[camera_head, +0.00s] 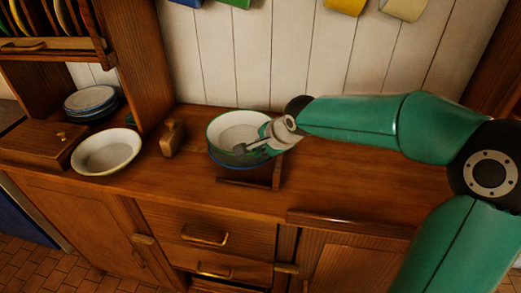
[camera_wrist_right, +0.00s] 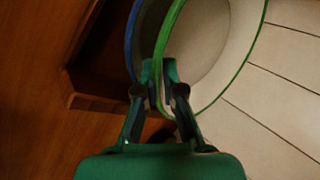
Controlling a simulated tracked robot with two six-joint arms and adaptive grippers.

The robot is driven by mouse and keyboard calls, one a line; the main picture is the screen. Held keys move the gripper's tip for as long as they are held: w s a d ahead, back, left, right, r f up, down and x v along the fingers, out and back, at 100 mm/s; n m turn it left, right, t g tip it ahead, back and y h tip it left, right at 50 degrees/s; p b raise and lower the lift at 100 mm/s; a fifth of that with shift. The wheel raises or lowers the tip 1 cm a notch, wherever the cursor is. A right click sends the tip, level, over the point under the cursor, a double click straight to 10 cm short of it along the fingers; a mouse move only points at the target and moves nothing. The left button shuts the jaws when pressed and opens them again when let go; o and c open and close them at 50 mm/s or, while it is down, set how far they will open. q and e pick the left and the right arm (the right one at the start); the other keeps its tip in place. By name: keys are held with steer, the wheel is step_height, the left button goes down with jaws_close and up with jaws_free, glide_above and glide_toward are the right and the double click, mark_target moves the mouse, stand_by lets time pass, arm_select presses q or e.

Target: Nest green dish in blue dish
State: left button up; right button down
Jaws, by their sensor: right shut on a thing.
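The green dish (camera_head: 236,130), pale inside with a green rim, is at the counter's middle, directly over the blue dish (camera_head: 228,163), whose blue rim shows below it. My right gripper (camera_head: 262,146) is shut on the green dish's right edge. The right wrist view shows the fingers (camera_wrist_right: 160,75) pinching the rim of the green dish (camera_wrist_right: 207,50), with the blue dish's edge (camera_wrist_right: 132,40) close beside it. I cannot tell whether the green dish rests in the blue one or is held slightly above. Most of the blue dish is hidden. My left gripper is not in view.
The blue dish is on a small wooden stand (camera_head: 262,178). A pale dish (camera_head: 106,151) sits left on the counter (camera_head: 340,178), near a wooden block (camera_head: 172,137). Stacked plates (camera_head: 90,101) stand behind, beneath a plate rack (camera_head: 50,46). The counter's right part is clear beneath my arm.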

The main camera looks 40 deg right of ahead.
steer(key=shift+f+b, duration=0.9)
steer(key=shift+b, duration=0.25)
stand_by(1.1)
steer(key=c, duration=1.3)
jaws_free()
steer(key=shift+o, duration=0.4)
steer(key=shift+s+f, duration=0.1)
steer(key=shift+f, duration=0.05)
steer(key=shift+r, duration=0.2)
steer(key=shift+r+p, duration=2.65)
steer(key=shift+r, duration=1.35)
